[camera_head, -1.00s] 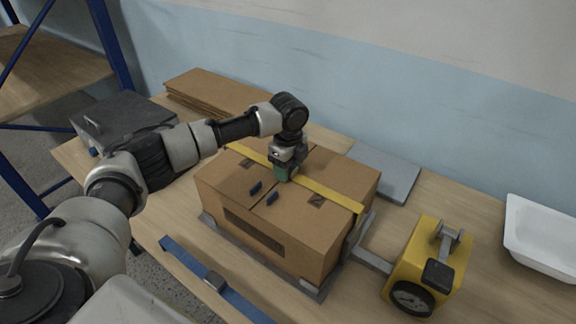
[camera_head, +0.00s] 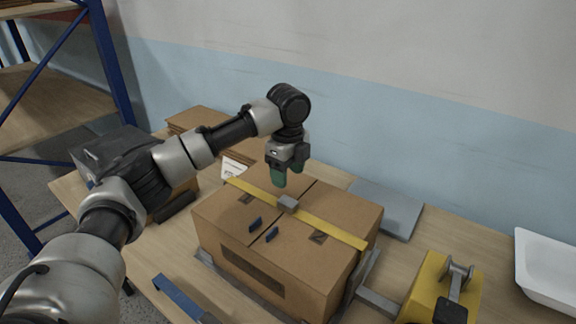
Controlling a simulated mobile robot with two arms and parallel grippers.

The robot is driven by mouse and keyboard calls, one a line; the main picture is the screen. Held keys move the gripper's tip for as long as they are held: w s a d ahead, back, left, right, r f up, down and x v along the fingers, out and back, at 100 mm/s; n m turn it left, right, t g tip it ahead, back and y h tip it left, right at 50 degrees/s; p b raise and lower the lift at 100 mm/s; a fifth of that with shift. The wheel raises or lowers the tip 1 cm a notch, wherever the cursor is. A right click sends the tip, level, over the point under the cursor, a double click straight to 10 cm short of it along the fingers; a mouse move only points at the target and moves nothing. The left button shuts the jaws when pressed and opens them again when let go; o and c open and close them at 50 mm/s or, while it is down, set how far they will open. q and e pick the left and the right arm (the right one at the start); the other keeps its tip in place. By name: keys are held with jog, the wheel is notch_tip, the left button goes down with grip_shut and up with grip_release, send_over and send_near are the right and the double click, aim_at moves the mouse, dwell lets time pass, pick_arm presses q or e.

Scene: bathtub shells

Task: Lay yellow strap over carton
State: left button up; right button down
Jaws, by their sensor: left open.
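The brown carton (camera_head: 230,220) stands on the table, on a grey plate that shows at its lower edge. The yellow strap (camera_head: 330,231) lies across the top of the carton from the back left to the right edge. A small grey block (camera_head: 288,204), perhaps a buckle, sits on the strap near its middle. My left gripper (camera_head: 288,180), with green fingertips, is open just above and behind this block and looks clear of the strap. My right gripper is not in view.
A yellow device (camera_head: 424,285) stands right of the carton, and a white tray (camera_head: 548,262) at the far right. A blue bar (camera_head: 180,298) lies in front. Behind are a grey plate (camera_head: 395,208) and flat cardboard (camera_head: 200,118). A dark grey box (camera_head: 105,150) is at left.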

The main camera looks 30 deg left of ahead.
pick_arm(q)
notch_tip(320, 180, up, 4)
jog(key=shift+f, duration=0.25)
dwell(0.4)
